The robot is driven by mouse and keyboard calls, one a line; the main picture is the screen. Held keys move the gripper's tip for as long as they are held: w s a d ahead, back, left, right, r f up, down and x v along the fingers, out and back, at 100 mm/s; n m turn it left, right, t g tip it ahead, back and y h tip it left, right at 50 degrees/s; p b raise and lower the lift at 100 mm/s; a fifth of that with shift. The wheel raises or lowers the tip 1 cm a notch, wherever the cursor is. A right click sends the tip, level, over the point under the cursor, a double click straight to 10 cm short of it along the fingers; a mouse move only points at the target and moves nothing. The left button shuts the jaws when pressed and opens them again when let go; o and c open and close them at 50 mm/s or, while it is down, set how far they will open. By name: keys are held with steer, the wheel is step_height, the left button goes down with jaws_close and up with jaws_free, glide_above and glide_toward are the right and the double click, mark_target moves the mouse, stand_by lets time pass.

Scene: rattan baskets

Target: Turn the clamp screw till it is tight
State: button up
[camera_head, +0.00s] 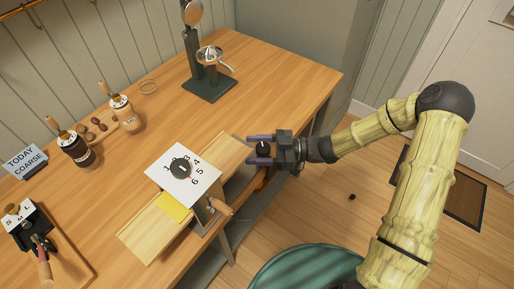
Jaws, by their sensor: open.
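A white plate with a numbered dial (181,169) sits near the front edge of the wooden table. Just below it at the edge are a grey metal part (200,216) and a short wooden handle (220,207). I cannot tell which part is the clamp screw; the plate hides what lies under it. My gripper (261,150) is open at the table's front edge, right of the dial plate and apart from it, its fingers pointing left. A small dark round thing (263,148) shows between the fingers; I cannot tell whether it is touched.
Pale wooden boards (150,231) with a yellow card (174,206) lie around the plate. Wood-topped jars (122,112), a sign (25,161) and a black device with a wooden handle (40,240) stand left. A dark stand (208,85) stands behind. An orange thing (260,183) shows below the edge.

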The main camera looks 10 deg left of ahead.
steer(key=c, duration=1)
steer(key=shift+w+m+t, duration=0.15)
steer(key=shift+m+t, duration=0.35)
steer(key=shift+t, duration=0.3)
steer(key=m+t, duration=0.1)
steer(key=t, duration=0.1)
steer(key=m+t+b, duration=0.1)
steer(key=m+t, duration=0.1)
steer(key=t, duration=0.1)
steer(key=shift+w+f+m+t, duration=0.1)
steer(key=shift+m+t, duration=0.2)
steer(key=m+t, duration=0.2)
steer(key=t, duration=0.1)
steer(key=m+t+h+b, duration=0.1)
steer(key=shift+w+t, duration=0.25)
steer(key=shift+t, duration=0.05)
steer(key=m+t+h, duration=0.1)
steer(key=m+t+p, duration=0.1)
steer(key=m+t+h+p, duration=0.1)
steer(key=t, duration=0.1)
steer(key=shift+w+d+r+h, duration=0.1)
steer(key=shift+w+r+h, duration=0.1)
steer(key=shift+r+h, duration=0.1)
steer(key=shift+w+d+f+m+t+h+p, duration=0.15)
steer(key=shift+m+t+h+p, duration=0.5)
steer(key=shift+m+t+h, duration=0.35)
steer(key=shift+w+d+r+m+t+h+p, duration=0.15)
steer(key=shift+m+t+h+p, duration=0.45)
steer(key=shift+m+t+h, duration=0.4)
steer(key=shift+f, duration=0.1)
